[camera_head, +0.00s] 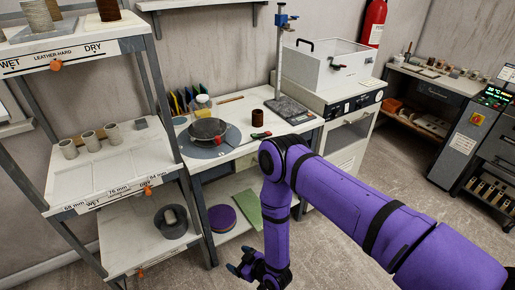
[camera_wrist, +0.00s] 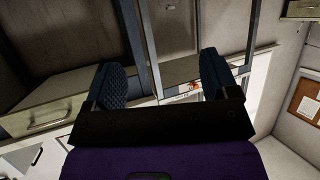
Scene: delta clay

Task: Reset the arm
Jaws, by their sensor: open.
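My purple arm reaches in from the right of the head view and bends down at its elbow in front of the workbench. My gripper (camera_head: 243,271) hangs low at the bottom of the head view, in front of the bench and right of the shelf rack. In the wrist view my gripper (camera_wrist: 162,85) shows two dark textured fingers spread wide apart. Nothing is between them; the rack's frame shows beyond. The gripper touches nothing that I can see.
A shelf rack (camera_head: 160,92) with several small cups (camera_head: 90,141) stands at left. The workbench (camera_head: 238,152) holds a round dark plate (camera_head: 208,129) and a brown cup (camera_head: 257,117). A white box-topped cabinet (camera_head: 328,70) stands behind. Open floor (camera_head: 340,240) lies below my arm.

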